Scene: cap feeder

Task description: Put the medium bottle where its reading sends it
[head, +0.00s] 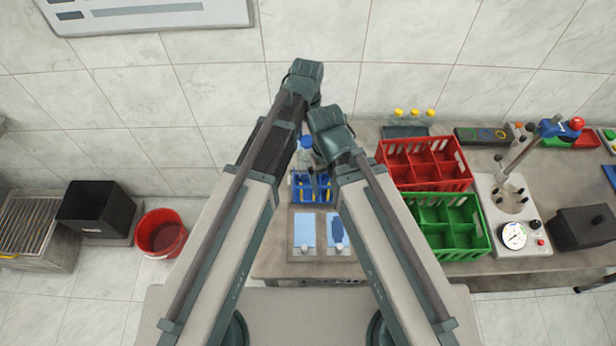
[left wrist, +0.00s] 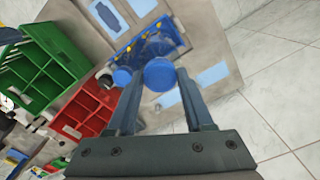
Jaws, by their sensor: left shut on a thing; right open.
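My left gripper (head: 305,132) is shut on a blue-capped bottle (head: 305,143), which I take to be the medium bottle. It is held above the table behind the blue rack (head: 296,194). In the left wrist view the bottle's round blue cap (left wrist: 160,73) sits between the fingers and hides its body. A second, smaller blue disc (left wrist: 122,76) shows beside the left finger. My right gripper (head: 342,150) is lower and right of the left one; its fingertips are largely hidden by its arm. The gauge station (head: 513,235) stands right of the crates; its reading is too small to tell.
A red crate (head: 462,183) and a green crate (head: 485,249) stand right of my arms. Light-blue pads (head: 303,222) lie before the rack. Yellow-capped bottles (head: 413,113) stand at the back. A red bucket (head: 161,235) and black bin (head: 95,205) stand on the floor left.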

